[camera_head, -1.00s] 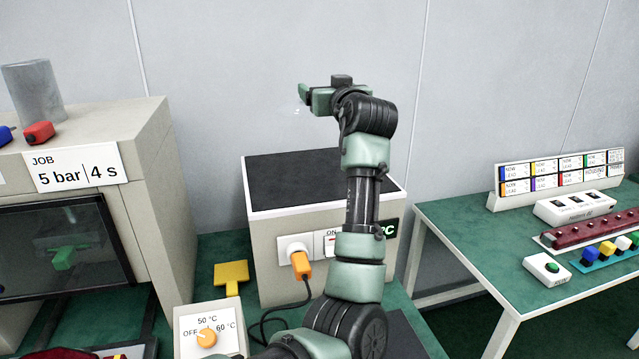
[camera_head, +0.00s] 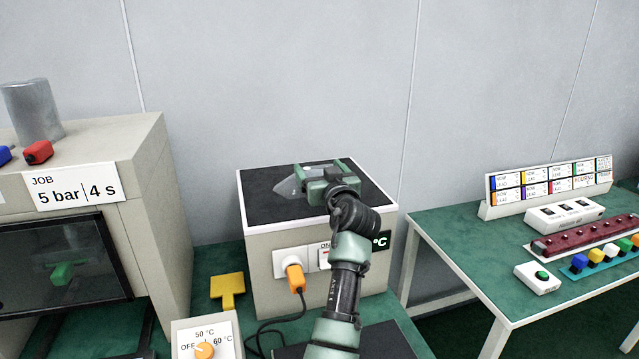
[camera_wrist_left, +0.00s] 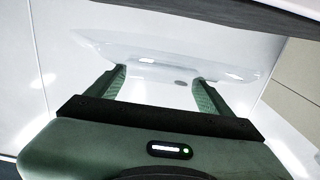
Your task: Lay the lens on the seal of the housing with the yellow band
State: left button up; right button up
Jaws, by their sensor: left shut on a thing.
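The lens (camera_head: 290,187) is a clear, see-through piece at the left of my left gripper (camera_head: 312,177), above the dark top of a beige box. My left gripper is shut on it. In the left wrist view the clear lens (camera_wrist_left: 180,62) spans across the tips of both green fingers (camera_wrist_left: 158,82). I cannot make out a housing with a yellow band or its seal in these views. My right gripper is not in view.
The beige box (camera_head: 262,255) has a socket with an orange plug and cable. A beige press cabinet (camera_head: 160,190) with a dark window stands left. A yellow paddle (camera_head: 227,290) and dial box (camera_head: 205,335) are in front. The right table (camera_head: 455,235) carries labels, a red strip and coloured pieces.

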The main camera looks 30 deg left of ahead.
pick_arm(q)
notch_tip(320, 180, down, 4)
jog(key=shift+f, duration=0.15)
jog(key=o, duration=1.3)
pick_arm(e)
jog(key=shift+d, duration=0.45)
pick_arm(q)
jog(key=shift+o, duration=0.2)
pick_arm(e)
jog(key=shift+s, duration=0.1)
